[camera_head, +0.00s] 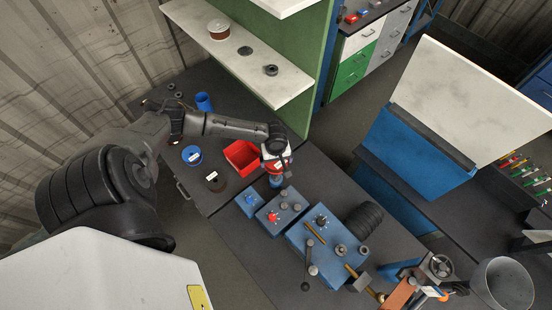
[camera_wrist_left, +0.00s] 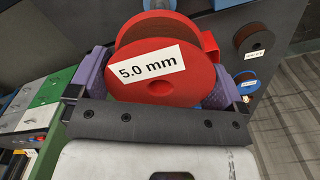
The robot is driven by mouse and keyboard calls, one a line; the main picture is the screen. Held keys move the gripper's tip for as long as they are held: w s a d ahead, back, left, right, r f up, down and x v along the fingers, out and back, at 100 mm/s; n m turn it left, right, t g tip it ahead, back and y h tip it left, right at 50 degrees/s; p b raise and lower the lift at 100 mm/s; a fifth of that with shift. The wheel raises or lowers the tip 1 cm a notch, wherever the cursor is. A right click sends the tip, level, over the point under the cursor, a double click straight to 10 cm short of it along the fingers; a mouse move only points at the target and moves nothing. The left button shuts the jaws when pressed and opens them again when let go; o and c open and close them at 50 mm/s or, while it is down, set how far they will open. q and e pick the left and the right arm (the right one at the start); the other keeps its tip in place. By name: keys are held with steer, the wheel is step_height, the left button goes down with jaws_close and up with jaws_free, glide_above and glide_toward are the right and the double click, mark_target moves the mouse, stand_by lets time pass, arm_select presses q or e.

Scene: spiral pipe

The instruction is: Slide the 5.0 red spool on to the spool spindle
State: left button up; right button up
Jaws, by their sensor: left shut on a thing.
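The red spool (camera_wrist_left: 165,85) with a white "5.0 mm" label fills the middle of the left wrist view. My left gripper (camera_head: 277,160) is shut on it, with purple finger pads at its left and right sides. In the head view the gripper hangs over the bench, just right of the red bin, and mostly hides the spool. A blue part (camera_head: 276,181) shows just below the gripper. I cannot tell whether it is the spool spindle or whether the spool touches it. My right gripper is out of view.
The red bin (camera_head: 241,156) is close left of the gripper. A blue spool (camera_head: 191,155) and a dark brown spool (camera_head: 214,181) lie farther left. Blue control boxes (camera_head: 280,212) stand in front. A white shelf (camera_head: 238,58) on a green panel rises behind.

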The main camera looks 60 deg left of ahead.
mark_target(276, 166)
arm_select(q)
steer(key=shift+r, duration=0.1)
step_height(276, 166, down, 2)
steer(key=shift+f+b, duration=0.75)
steer(key=shift+f, duration=1.15)
